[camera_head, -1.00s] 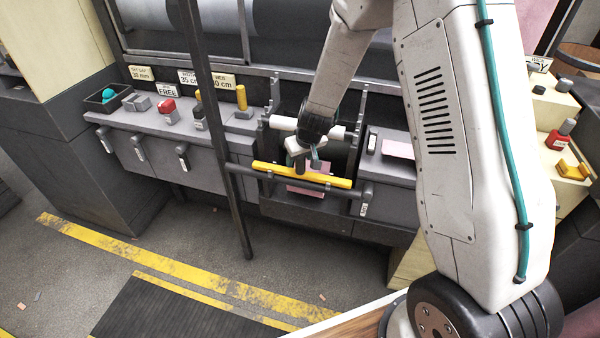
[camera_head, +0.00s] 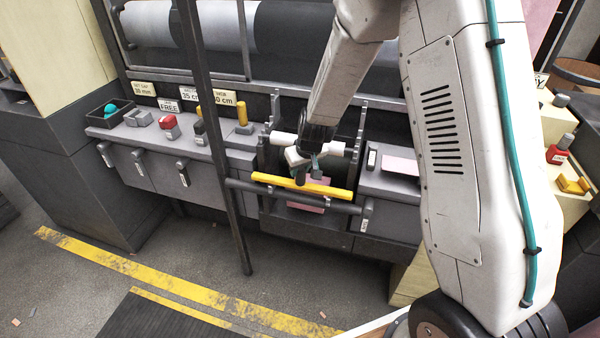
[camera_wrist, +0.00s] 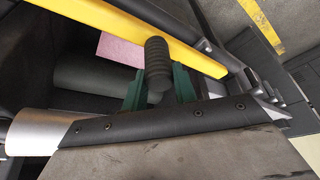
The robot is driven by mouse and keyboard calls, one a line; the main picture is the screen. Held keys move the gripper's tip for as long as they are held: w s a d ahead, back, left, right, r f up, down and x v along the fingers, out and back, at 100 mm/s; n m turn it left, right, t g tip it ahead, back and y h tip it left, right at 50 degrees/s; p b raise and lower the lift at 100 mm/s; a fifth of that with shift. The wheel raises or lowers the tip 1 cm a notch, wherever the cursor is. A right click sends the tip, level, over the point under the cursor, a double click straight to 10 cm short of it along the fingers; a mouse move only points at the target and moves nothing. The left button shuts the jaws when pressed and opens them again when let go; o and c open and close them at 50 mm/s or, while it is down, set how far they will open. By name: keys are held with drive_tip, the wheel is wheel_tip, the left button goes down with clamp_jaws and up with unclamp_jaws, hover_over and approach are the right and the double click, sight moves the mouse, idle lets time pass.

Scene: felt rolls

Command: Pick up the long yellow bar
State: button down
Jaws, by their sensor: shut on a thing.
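The long yellow bar (camera_head: 325,189) lies nearly level across the front of the dark roller frame, just above and behind a dark rod. In the wrist view the bar (camera_wrist: 165,35) crosses the top from upper left to the right. A black ribbed handle (camera_wrist: 156,60) stands against the bar's near side and seems to belong to it. My gripper (camera_head: 303,172) is at the bar's middle; its green fingers (camera_wrist: 158,90) are shut around the ribbed handle. The exact joint between handle and bar is hard to see.
The dark rod (camera_head: 290,195) runs close to the bar. An upright dark post (camera_head: 215,130) stands left of the bar. A counter (camera_head: 130,133) with coloured blocks lies further left. Pink sheet (camera_wrist: 118,48) shows below the bar.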

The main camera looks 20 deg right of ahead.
drive_tip(key=shift+v, duration=0.9)
drive_tip(key=s+d+r, duration=0.1)
drive_tip(key=s, duration=1.4)
drive_tip(key=shift+d+r, duration=0.15)
drive_tip(key=shift+d, duration=0.2)
drive_tip(key=shift+s, duration=0.1)
